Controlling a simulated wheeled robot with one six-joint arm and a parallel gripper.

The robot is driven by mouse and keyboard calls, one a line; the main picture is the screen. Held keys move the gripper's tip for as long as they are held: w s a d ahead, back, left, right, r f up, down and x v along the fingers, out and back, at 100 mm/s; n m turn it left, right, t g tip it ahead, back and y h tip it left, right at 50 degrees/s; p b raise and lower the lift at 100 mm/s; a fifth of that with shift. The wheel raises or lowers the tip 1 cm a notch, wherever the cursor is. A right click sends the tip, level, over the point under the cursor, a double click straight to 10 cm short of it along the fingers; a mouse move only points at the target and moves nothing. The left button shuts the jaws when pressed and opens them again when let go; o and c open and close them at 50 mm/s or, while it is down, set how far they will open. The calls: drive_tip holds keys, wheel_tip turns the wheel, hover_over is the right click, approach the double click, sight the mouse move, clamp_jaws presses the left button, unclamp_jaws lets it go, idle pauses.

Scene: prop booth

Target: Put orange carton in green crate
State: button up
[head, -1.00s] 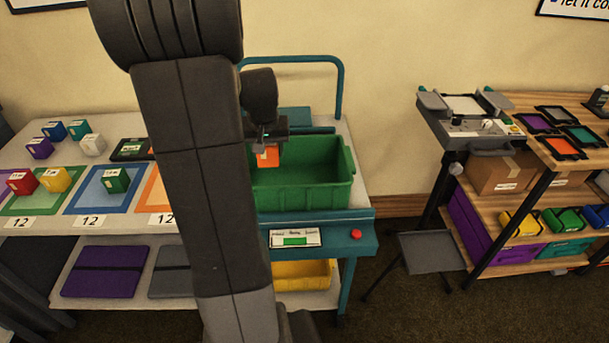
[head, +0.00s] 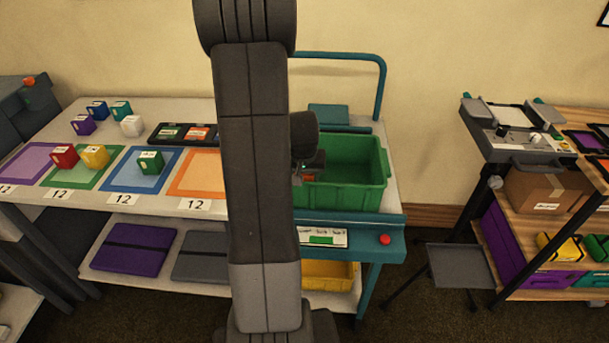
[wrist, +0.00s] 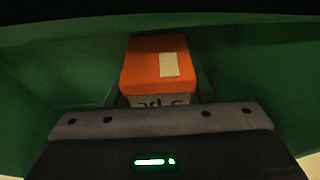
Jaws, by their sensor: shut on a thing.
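The orange carton (wrist: 152,66) is in front of my gripper in the wrist view, with a pale label on its top and dark print on its near face. Green crate walls surround it there. In the head view the green crate (head: 350,197) stands at the right end of the table. My gripper (head: 310,176) is at the crate's left part, low near the rim, and shut on the carton. Only a sliver of orange shows beside it in the head view; my arm hides the rest. I cannot tell whether the carton touches the crate floor.
Several coloured cartons, including a green one (head: 150,161), stand on the table to the left. The orange-framed mat (head: 197,170) is bare. A panel with a red button (head: 385,239) is in front of the crate. A yellow bin (head: 330,274) sits below.

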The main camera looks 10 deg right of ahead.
drive_tip(key=shift+f, duration=0.1)
drive_tip(key=o, duration=1)
drive_tip(key=shift+o, duration=0.2)
drive_tip(key=shift+s+r, duration=0.1)
drive_tip(key=shift+r, duration=0.5)
drive_tip(key=v, duration=1.1)
drive_tip(key=shift+p, duration=0.3)
drive_tip(key=shift+s, duration=0.15)
